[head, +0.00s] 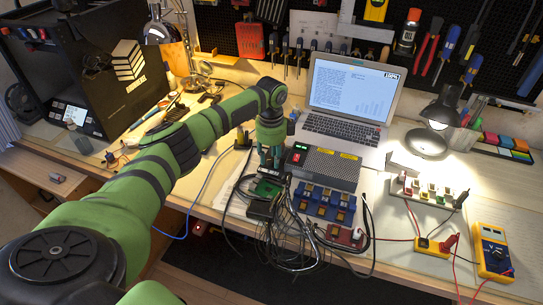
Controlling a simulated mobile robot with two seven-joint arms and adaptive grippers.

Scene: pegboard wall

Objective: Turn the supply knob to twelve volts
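A dark box with a perforated top, a lit green switch and yellow labels, which looks like the power supply (325,165), sits on the bench in front of the laptop. I cannot make out its knob or any voltage marks at this size. My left gripper (270,163) points down just left of the supply's front left corner, above a green circuit board (265,189). Its fingers are small and dark here, so I cannot tell whether they are open or touching anything. My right gripper is out of view.
An open laptop (345,105) stands behind the supply. Blue modules (323,203) and a tangle of black cables (290,235) lie in front, hanging over the bench edge. A lamp (428,140) and a yellow multimeter (492,250) are at right.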

